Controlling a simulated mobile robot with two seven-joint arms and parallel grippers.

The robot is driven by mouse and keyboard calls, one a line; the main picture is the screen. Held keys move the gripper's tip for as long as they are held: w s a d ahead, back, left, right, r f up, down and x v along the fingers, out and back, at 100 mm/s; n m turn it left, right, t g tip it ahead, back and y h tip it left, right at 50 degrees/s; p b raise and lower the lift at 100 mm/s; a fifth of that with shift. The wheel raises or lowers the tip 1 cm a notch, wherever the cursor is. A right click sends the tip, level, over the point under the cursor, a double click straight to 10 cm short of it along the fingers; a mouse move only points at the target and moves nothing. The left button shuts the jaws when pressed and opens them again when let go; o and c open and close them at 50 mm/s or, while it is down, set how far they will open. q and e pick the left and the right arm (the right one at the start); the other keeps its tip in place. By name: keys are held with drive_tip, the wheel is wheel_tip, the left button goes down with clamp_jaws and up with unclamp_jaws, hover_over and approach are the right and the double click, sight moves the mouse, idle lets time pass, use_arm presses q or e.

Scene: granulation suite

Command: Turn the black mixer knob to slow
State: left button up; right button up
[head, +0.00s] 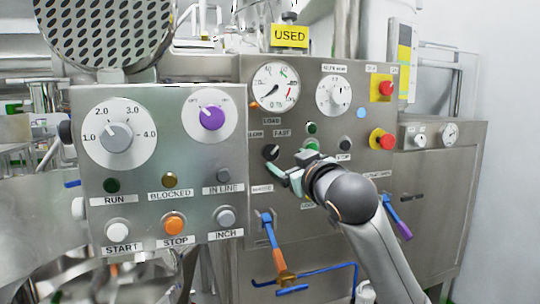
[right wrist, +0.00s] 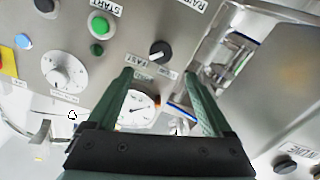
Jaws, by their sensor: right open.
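The black mixer knob (head: 271,152) is on the grey panel below the round gauge, under small labels, one reading FAST. In the right wrist view the knob (right wrist: 160,52) appears beyond and between my fingertips, and its pale pointer mark seems to lean toward the FAST label (right wrist: 148,60). My right gripper (head: 287,166) is open and empty, with green fingers just below and right of the knob in the head view. The right wrist view shows both fingers (right wrist: 160,75) spread, with no contact on the knob visible. My left gripper is not in view.
A separate control box (head: 160,95) with a purple knob (head: 212,117) stands left of the panel. Green buttons (right wrist: 99,26), a white dial (head: 334,96) and red stop buttons (head: 385,88) are nearby. A blue-handled valve (head: 272,245) is below.

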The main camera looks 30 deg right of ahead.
sight(271, 151)
drive_tip(key=x, duration=1)
drive_tip(key=shift+a, duration=0.1)
clamp_jaws()
idle(0.4)
